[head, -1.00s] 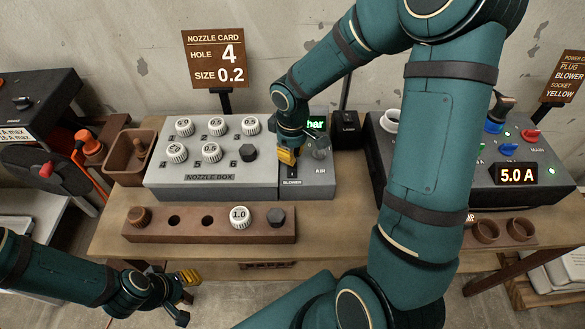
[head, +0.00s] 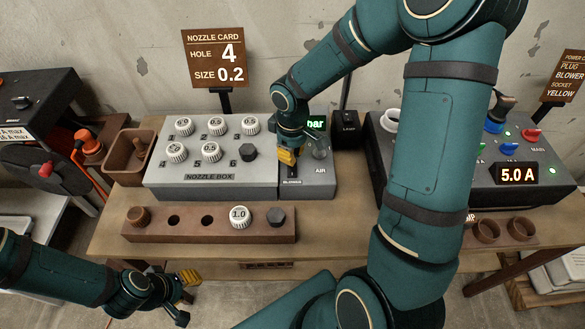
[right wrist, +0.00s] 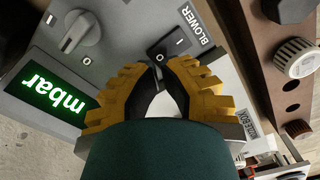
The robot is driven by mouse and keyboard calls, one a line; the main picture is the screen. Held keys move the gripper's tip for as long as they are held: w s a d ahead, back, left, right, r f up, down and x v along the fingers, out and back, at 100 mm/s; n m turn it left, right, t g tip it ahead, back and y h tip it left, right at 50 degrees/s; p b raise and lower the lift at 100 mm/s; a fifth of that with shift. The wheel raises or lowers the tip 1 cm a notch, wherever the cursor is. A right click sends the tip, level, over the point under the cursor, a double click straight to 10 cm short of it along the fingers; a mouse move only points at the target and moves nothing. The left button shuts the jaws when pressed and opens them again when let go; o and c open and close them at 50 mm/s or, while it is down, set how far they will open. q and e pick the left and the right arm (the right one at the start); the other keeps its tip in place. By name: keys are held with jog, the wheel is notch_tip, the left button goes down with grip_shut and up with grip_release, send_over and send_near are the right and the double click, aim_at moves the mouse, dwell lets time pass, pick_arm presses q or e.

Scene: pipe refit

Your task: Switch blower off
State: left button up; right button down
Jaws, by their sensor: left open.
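The black blower rocker switch (right wrist: 175,45) is on the grey panel beside the BLOWER label, with an O and an I mark on it. In the head view, my right gripper (head: 287,157) is over this switch and hides part of it. In the right wrist view, the yellow fingers of my right gripper (right wrist: 159,76) come together at the switch's near end, by the O mark, with nothing held between them. I cannot tell whether they touch it or which way the rocker is tilted. My left gripper (head: 189,296) is open and empty, low in front of the table.
The air knob (right wrist: 77,27) and lit green mbar display (right wrist: 52,87) are beside the switch. The nozzle box (head: 210,179) adjoins on the left, and a wooden nozzle rack (head: 190,235) lies in front. A black lamp box (head: 347,128) stands behind right.

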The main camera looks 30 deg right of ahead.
jog(key=shift+f+b, duration=1.3)
jog(key=shift+f, duration=0.35)
dwell(0.7)
jog(key=shift+r+p, duration=2.85)
jog(key=shift+r, duration=0.75)
jog(key=shift+f, duration=0.1)
